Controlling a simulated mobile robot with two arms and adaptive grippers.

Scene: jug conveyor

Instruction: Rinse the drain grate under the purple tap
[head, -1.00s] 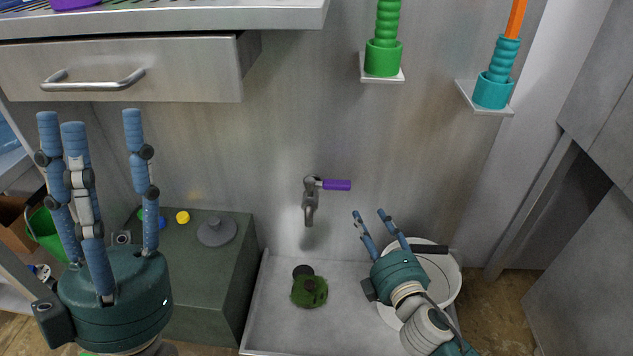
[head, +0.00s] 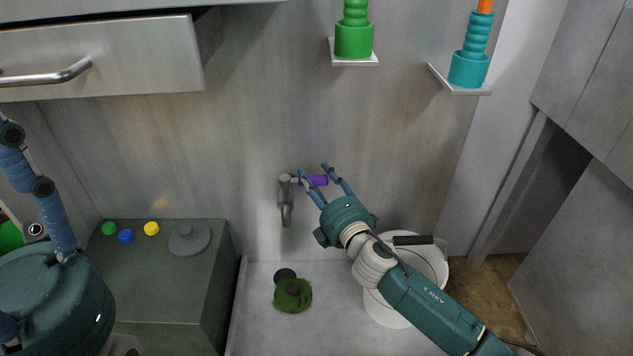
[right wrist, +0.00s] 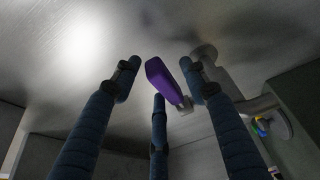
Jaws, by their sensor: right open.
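The tap (head: 286,207) is on the back wall, with its purple handle (head: 320,180) pointing right. My right gripper (head: 314,170) is open at the handle. In the right wrist view the purple handle (right wrist: 160,80) lies between the spread fingers; whether they touch it is unclear. A mossy green round piece (head: 293,296) with a dark middle, which looks like the drain grate, lies on the sink floor (head: 262,335) below the tap. A dark round spot (head: 285,274), perhaps the drain hole, is just behind it. My left gripper (head: 45,210) is cut off at the left edge.
A white bucket (head: 385,312) with a black handle stands right of the grate, partly behind my right arm. A green block (head: 165,285) at left carries a grey knobbed disc (head: 189,240) and small coloured caps. An open drawer (head: 120,55) juts out above at left.

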